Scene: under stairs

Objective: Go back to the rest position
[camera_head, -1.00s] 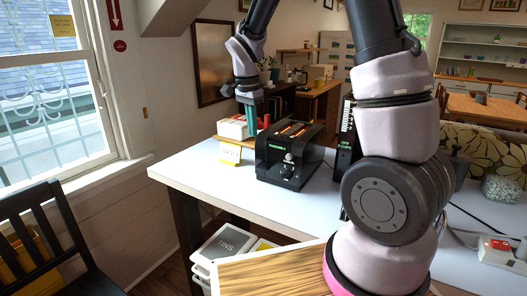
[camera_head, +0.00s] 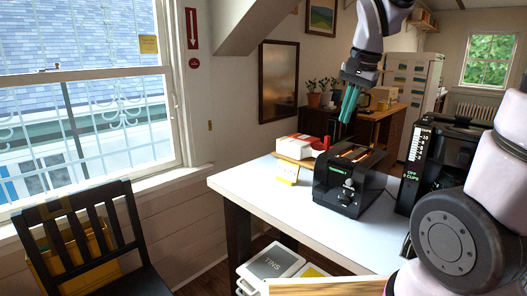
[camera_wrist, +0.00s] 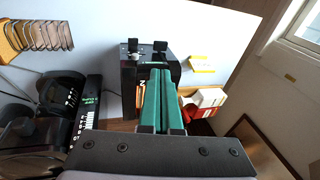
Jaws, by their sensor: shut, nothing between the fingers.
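My gripper (camera_head: 349,104) has teal fingers pressed together with nothing between them. It hangs in the air above the black toaster (camera_head: 348,181), which stands on the white table (camera_head: 290,215) with browned bread showing in its top slots. In the wrist view the closed teal fingers (camera_wrist: 161,98) cover part of the toaster (camera_wrist: 128,72). My arm's large grey joint fills the lower right of the head view.
A black coffee machine (camera_head: 432,165) stands right of the toaster. A red and white box (camera_head: 300,146) sits on a board behind it, near a yellow-white card (camera_head: 287,172). A black chair (camera_head: 82,240) stands by the window. The table's left front part is clear.

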